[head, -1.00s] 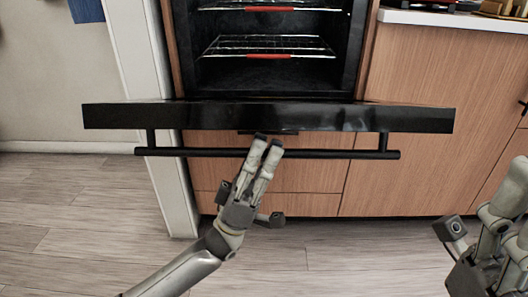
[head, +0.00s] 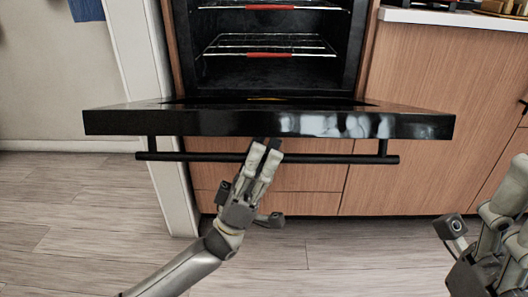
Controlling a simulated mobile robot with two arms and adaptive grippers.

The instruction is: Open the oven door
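The black oven door (head: 190,121) is swung down, well open, with a strip of its inner face showing. Its black bar handle (head: 340,159) runs across the front below the door's edge. My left gripper (head: 266,150) is at the middle of the handle. Its two fingers lie close together across the bar, side by side, with nothing visible between them. Whether the fingertips touch the handle or the door is hard to tell. My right gripper (head: 512,200) is at the right edge, partly cut off, away from the oven.
The oven cavity (head: 270,75) shows wire racks with red front strips. Wooden cabinets (head: 430,130) and a white countertop (head: 450,17) are to the right. A white wall edge (head: 150,100) is at the left. The wood floor in front is clear.

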